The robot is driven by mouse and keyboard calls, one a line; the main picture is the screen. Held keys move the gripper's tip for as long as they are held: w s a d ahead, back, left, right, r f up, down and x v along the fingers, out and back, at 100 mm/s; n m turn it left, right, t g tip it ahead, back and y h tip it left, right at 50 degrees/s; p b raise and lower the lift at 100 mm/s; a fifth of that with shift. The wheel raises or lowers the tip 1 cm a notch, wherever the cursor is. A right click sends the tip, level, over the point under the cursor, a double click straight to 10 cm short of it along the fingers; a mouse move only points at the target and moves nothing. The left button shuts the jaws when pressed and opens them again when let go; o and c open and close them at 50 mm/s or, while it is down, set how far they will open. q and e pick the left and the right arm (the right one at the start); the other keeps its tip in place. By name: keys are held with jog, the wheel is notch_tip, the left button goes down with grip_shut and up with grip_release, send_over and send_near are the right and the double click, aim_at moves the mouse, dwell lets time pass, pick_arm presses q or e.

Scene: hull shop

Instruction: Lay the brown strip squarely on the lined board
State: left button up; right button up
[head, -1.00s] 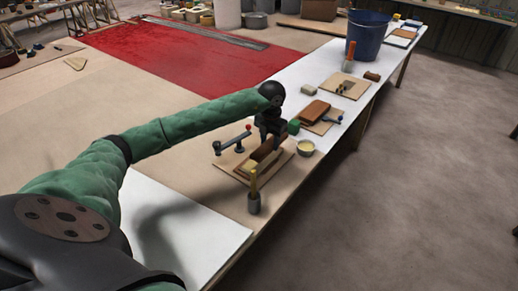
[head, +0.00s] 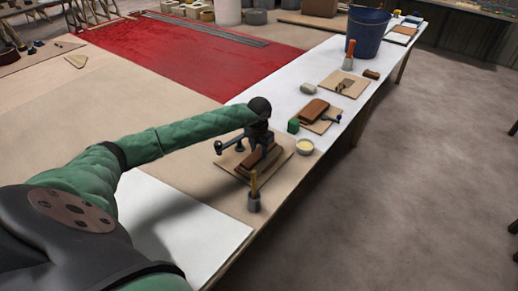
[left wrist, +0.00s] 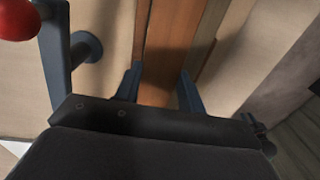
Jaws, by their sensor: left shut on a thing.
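The brown strip (head: 260,163) is between the fingers of my left gripper (head: 263,148). It is low over the lined board (head: 284,160), lengthwise along it. Lines on the board are too small to make out. My right gripper is not in view.

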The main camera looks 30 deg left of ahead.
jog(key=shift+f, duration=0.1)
pick_arm(q)
jog(key=shift+f, duration=0.15)
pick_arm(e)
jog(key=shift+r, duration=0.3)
pick_arm(q)
jog(key=o, duration=1)
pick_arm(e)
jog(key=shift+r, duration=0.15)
